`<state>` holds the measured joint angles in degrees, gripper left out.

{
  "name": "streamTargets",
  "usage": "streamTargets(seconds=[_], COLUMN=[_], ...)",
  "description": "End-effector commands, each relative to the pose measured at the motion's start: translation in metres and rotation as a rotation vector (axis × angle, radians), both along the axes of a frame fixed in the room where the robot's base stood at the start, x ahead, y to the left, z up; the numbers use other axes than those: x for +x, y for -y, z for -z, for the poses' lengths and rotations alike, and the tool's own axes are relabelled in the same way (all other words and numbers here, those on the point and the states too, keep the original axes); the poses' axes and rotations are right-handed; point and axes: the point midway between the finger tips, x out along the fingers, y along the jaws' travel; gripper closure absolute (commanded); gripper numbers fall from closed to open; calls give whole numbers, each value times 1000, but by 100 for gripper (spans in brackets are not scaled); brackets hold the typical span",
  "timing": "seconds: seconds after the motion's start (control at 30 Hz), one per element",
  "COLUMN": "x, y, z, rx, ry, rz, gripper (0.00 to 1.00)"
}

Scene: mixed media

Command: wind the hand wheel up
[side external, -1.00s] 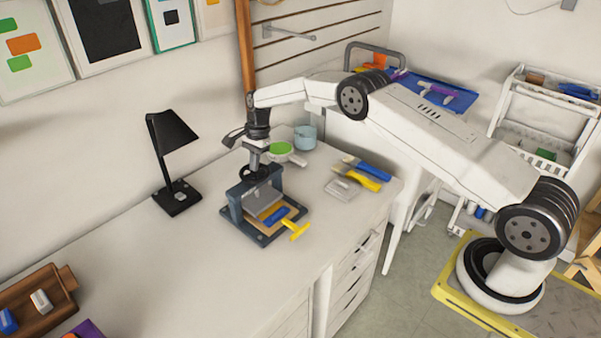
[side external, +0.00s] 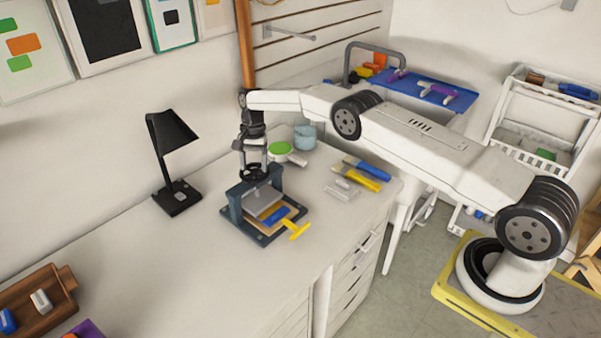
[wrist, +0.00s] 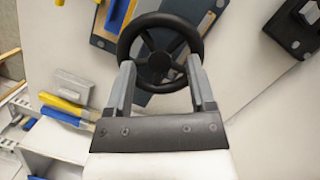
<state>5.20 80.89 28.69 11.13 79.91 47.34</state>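The hand wheel (side external: 253,173) is a black spoked ring on top of a small dark blue-grey press (side external: 234,203) on the bench. In the wrist view the wheel (wrist: 124,46) lies between and just beyond my fingertips. My gripper (side external: 252,165) points down over the wheel, its two fingers spread apart. In the wrist view my gripper's fingers (wrist: 160,62) reach to opposite sides of the rim and overlap it. I cannot tell whether they touch it. A grey plate (side external: 263,201) hangs inside the press, above an orange-tan sheet with a blue block and a yellow-handled tool (side external: 297,232).
A black lamp (side external: 176,160) stands left of the press. A green-topped round tool (side external: 281,148) and a light-blue cup (side external: 305,137) sit behind it. Blue and yellow tools (side external: 360,175) lie to the right.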

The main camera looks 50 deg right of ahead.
Motion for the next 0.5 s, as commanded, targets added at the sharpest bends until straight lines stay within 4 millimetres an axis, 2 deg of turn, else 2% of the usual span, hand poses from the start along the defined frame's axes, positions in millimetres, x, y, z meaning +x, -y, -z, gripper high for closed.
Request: streamTargets(seconds=[0.03,0.07,0.1,0.37,0.5], x=[0,0,0,0,1], y=[0,0,0,0,0], z=[0,0,0,-1,-8], rx=[0,0,0,0,0], ry=[0,0,0,1,2], rz=[0,0,1,1,1], gripper=[11,2,0,0,0])
